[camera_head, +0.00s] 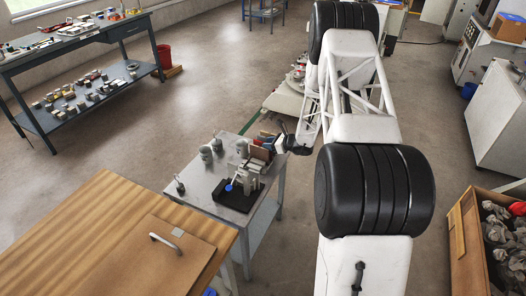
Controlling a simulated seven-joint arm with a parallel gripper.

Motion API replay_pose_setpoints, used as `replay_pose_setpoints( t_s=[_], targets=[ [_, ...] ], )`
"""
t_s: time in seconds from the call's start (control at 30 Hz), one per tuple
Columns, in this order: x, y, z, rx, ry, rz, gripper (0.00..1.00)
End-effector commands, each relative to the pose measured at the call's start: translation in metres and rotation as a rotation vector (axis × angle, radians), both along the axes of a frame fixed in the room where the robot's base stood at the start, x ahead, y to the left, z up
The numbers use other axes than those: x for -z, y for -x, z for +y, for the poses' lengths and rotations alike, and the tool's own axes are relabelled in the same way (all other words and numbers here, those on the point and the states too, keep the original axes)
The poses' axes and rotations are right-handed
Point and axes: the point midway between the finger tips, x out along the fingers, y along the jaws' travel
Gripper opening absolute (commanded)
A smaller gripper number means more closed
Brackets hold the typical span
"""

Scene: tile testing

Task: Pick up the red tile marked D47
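My gripper (277,146) is small and dark in the head view, at the far end of my white arm, over the right back part of a small grey table (205,187). A flat reddish-brown piece (262,153) shows right by the fingertips. It could be a tile, but no marking such as D47 can be read. I cannot tell whether the gripper touches or holds it. The fingers are too small and partly hidden to show whether they are open or shut.
A testing device on a black base (228,207) with a blue disc stands on the small table. Grey containers (207,154) stand behind it. A wooden table (95,235) is at front left, a workbench (75,45) at back left, a wooden crate (463,235) at right. Open floor lies between.

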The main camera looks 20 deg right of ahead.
Motion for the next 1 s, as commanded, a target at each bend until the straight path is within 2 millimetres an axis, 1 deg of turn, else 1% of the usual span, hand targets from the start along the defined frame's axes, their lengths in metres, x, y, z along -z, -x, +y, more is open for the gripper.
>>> replay_pose_setpoints(
  t_s=[0.1, 0.2, 0.73, 0.9, 1.0],
  targets=[
    [0.0040, -0.0066, 0.0068, -0.001, 0.000, 0.000, 0.39],
    [0.0053, -0.0086, 0.0089, -0.001, 0.001, 0.000, 0.39],
    [0.0053, -0.0086, 0.0087, 0.000, 0.001, 0.001, 0.39],
    [0.0052, -0.0085, 0.0086, 0.000, 0.001, 0.001, 0.13],
    [0.0052, -0.0086, 0.0086, 0.000, 0.001, 0.000, 0.00]
  ],
)
